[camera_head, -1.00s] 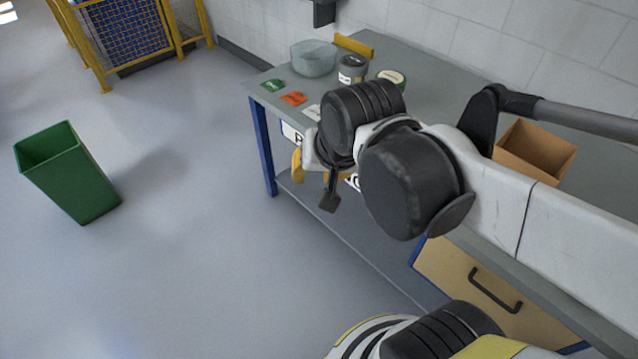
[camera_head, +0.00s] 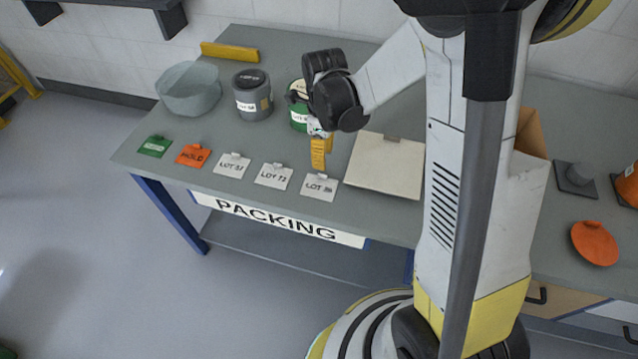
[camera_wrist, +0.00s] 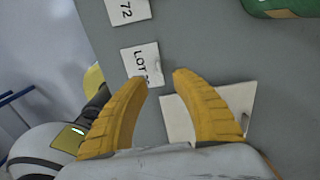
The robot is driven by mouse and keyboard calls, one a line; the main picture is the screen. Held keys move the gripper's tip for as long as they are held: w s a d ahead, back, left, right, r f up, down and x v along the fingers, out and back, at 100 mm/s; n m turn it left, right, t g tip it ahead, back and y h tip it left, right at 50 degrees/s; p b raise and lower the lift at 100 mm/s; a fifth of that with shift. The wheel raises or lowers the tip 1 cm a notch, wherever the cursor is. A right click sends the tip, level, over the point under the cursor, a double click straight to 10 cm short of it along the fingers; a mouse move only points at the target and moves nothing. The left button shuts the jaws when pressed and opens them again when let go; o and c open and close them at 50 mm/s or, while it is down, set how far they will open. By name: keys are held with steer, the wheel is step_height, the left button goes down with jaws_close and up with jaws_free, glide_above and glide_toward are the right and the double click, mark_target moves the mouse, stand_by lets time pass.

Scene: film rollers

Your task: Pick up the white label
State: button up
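Three white labels lie in a row on the grey table: a left one (camera_head: 231,165), a middle one marked LOT 72 (camera_head: 273,176) and a right one (camera_head: 319,187). My gripper (camera_head: 319,160) has yellow fingers and is above the table, just behind the right label in the head view. In the wrist view, my gripper (camera_wrist: 161,82) is open and empty, its fingertips beside the right label (camera_wrist: 140,62), whose number is partly covered by a fingertip. The label ending in 72 (camera_wrist: 127,10) is at the top edge.
A green label (camera_head: 154,146) and an orange HOLD label (camera_head: 193,155) lie left of the white ones. A flat cream panel (camera_head: 385,168) lies right of my gripper. Behind stand a grey can (camera_head: 252,100), a green can (camera_head: 298,120) and a translucent bowl (camera_head: 188,90).

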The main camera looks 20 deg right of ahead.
mark_target(323, 174)
step_height(323, 174, down, 8)
steer(key=b, duration=0.3)
steer(key=shift+s+r+b, duration=0.1)
steer(key=shift+b, duration=0.2)
steer(key=shift+r, duration=0.1)
jaws_close()
